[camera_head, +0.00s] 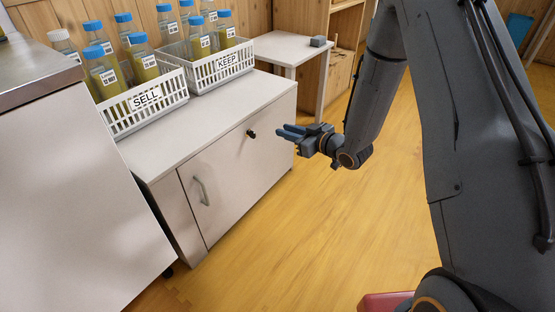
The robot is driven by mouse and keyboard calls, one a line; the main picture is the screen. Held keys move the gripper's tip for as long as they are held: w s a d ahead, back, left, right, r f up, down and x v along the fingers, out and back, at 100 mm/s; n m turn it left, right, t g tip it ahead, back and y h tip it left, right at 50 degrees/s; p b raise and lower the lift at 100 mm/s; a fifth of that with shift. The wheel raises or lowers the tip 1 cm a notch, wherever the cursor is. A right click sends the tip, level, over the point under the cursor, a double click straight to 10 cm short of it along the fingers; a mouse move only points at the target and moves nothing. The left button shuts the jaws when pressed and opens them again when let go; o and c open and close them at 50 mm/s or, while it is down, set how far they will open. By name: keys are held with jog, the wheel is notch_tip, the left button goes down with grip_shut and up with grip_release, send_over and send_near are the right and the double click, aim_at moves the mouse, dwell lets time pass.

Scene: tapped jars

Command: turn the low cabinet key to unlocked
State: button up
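The low cabinet (228,185) is white, with a closed front door and a grey bar handle (201,191) at the door's left. A small dark key (251,133) sticks out near the top of the cabinet front; its exact turn is too small to tell. My gripper (281,132) is just right of the key in the picture, its blue-grey fingers pointing left toward it. The fingers look apart with nothing between them, and a gap shows between their tips and the key.
A white side table (290,46) holds a small grey block (318,41). A pale unit (75,190) stands at left. Open wooden floor (320,230) lies in front.

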aim_at(255, 136)
jog(key=s+a+f+n+y+b, duration=0.1)
jog(key=a+f+y+b, duration=0.25)
jog(key=f, duration=0.25)
jog(key=shift+y, duration=0.35)
jog(key=shift+b+x, duration=2)
jog(key=shift+x, duration=1.5)
jog(key=shift+w+r, duration=0.15)
jog(key=shift+a, duration=0.2)
jog(key=shift+c, duration=0.3)
